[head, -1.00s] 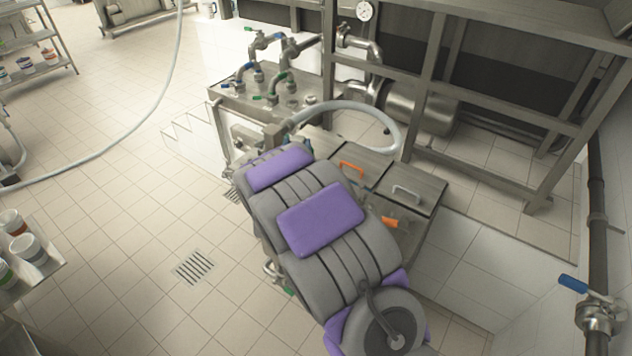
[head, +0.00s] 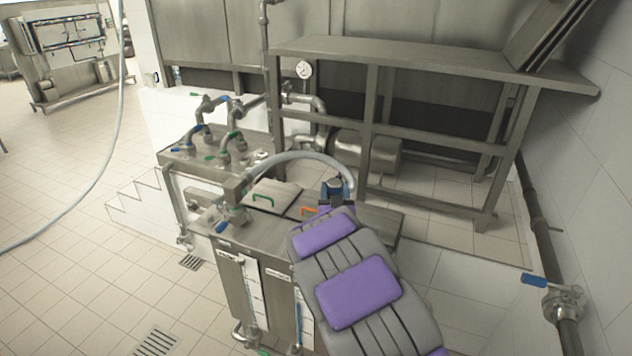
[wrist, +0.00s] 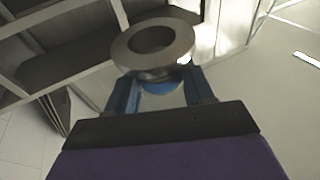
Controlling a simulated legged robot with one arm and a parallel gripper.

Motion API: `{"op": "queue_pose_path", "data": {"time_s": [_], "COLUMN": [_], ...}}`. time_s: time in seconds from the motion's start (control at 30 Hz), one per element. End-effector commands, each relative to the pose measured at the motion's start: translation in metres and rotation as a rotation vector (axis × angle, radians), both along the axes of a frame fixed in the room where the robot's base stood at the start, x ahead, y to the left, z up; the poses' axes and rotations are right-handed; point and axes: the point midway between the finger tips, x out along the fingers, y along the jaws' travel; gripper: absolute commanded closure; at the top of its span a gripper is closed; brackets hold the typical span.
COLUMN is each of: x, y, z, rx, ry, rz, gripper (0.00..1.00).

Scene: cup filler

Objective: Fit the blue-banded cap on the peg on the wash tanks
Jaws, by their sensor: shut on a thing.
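My gripper (head: 336,195) is above the lidded top of the steel wash tanks (head: 232,262), toward their right back part. In the wrist view my gripper (wrist: 160,88) has its two blue fingers shut on a grey round cap (wrist: 152,46). The cap has a wide ring-shaped face with a round hole. In the head view the cap is small and hard to tell from the blue fingers. I cannot make out the peg; my arm covers part of the tank top.
Lids with a green handle (head: 263,199) and an orange handle (head: 309,210) lie on the tanks. A pale hose (head: 312,156) arches close behind my gripper. Valve pipes (head: 228,145) stand at the left, and a steel frame (head: 370,130) stands behind.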

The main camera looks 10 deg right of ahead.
Motion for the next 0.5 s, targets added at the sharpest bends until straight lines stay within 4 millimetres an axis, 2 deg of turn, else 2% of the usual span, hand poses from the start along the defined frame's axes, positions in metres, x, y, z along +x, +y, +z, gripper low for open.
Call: {"op": "queue_pose_path", "data": {"time_s": [0.03,0.2,0.33,0.5], "x": [-0.003,-0.022,-0.04,-0.059], "y": [-0.013,-0.056,-0.08,-0.102], "z": [-0.02,-0.07,-0.098,-0.117], "rx": [-0.003,-0.011,-0.022,-0.028], "ry": [-0.004,-0.024,-0.04,-0.056], "rz": [-0.035,-0.168,-0.253,-0.325], "gripper": [0.91,0.91,0.91,0.91]}}
